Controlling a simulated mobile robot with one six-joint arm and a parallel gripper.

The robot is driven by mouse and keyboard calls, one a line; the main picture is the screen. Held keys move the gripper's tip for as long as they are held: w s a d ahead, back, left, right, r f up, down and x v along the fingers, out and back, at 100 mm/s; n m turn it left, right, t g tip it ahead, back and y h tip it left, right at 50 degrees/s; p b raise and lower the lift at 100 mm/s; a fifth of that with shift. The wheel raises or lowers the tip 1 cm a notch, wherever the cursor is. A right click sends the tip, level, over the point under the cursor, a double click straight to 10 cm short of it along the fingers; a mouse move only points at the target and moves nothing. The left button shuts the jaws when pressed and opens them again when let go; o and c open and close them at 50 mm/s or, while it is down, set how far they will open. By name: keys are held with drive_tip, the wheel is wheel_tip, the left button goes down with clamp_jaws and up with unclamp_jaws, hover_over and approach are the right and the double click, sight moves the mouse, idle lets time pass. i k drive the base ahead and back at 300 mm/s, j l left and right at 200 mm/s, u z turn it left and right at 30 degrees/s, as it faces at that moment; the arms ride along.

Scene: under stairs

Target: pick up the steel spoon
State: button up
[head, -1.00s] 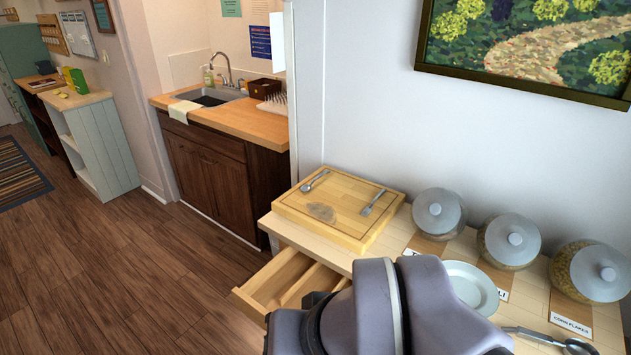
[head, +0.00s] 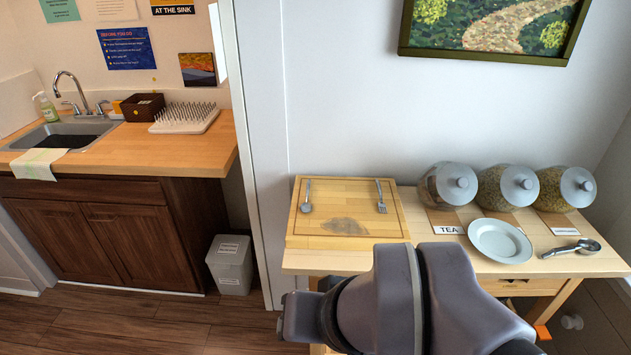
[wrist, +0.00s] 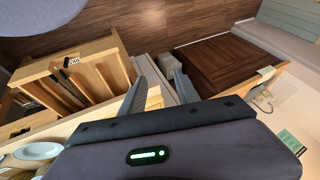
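A larger steel utensil with a round bowl, like a ladle or serving spoon (head: 573,248), lies at the table's right, beside a white plate (head: 500,240). My gripper (wrist: 158,88) shows in the wrist view with its two fingers apart and nothing between them. It is above the area near the open drawer (wrist: 85,75), apart from both utensils. In the head view my arm hides the gripper.
Several lidded glass jars (head: 505,187) stand along the wall behind the plate. A sink counter (head: 170,145) and a grey bin (head: 231,264) are at the left.

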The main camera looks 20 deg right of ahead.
sight(306, 207)
drive_tip(key=i+j+z, duration=0.45)
drive_tip(key=z, duration=0.15)
drive_tip(key=i+j+z, duration=0.45)
drive_tip(key=j+z, duration=0.2)
drive_tip(key=i+j+z, duration=0.15)
drive_tip(key=j+z, duration=0.15)
drive_tip(key=j, duration=0.2)
drive_tip(key=i+j+z, duration=0.1)
drive_tip(key=j+z, duration=0.2)
drive_tip(key=j, duration=0.15)
drive_tip(key=i+j+z, duration=0.2)
